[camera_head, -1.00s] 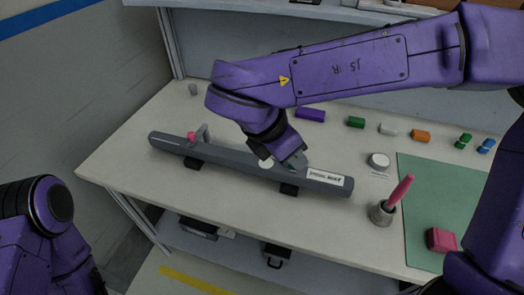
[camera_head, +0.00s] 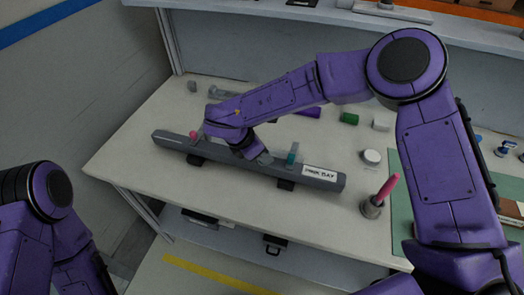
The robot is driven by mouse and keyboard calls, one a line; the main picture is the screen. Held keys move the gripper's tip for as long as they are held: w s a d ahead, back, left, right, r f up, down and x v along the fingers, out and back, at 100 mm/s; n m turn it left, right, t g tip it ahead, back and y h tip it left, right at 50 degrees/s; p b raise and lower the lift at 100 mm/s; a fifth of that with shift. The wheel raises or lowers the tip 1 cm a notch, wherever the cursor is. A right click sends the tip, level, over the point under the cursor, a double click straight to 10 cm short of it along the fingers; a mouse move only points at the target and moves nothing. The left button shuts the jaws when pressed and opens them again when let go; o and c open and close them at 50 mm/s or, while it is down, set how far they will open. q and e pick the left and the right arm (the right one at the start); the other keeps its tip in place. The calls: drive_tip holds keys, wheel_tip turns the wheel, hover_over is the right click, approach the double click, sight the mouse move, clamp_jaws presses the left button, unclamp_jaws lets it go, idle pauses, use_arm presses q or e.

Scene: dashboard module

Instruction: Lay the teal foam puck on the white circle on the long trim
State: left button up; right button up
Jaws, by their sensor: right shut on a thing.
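The long grey trim (camera_head: 225,161) lies across the table, with a white label near its right end. My right gripper (camera_head: 264,159) is low over the middle of the trim, shut on a small grey-teal piece that looks like the teal foam puck (camera_head: 267,159). The gripper and wrist hide most of the puck. The white circle is not visible; the gripper covers that stretch of trim. I cannot tell whether the puck touches the trim. My left arm is at the lower left, its gripper out of view.
A slim teal upright piece (camera_head: 292,154) stands on the trim just right of the gripper. A pink knob (camera_head: 193,135) sits toward its left end. A grey cup with a pink tool (camera_head: 374,207) and a round white-topped container (camera_head: 371,157) stand to the right. The front table strip is clear.

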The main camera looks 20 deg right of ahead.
drive_tip(key=shift+s+f, duration=0.1)
drive_tip(key=shift+f, duration=0.1)
drive_tip(key=o, duration=1)
drive_tip(key=shift+r, duration=0.3)
drive_tip(key=shift+a+r, duration=0.25)
drive_tip(key=b+v, duration=0.2)
drive_tip(key=v, duration=0.9)
drive_tip(key=shift+a+r, duration=0.1)
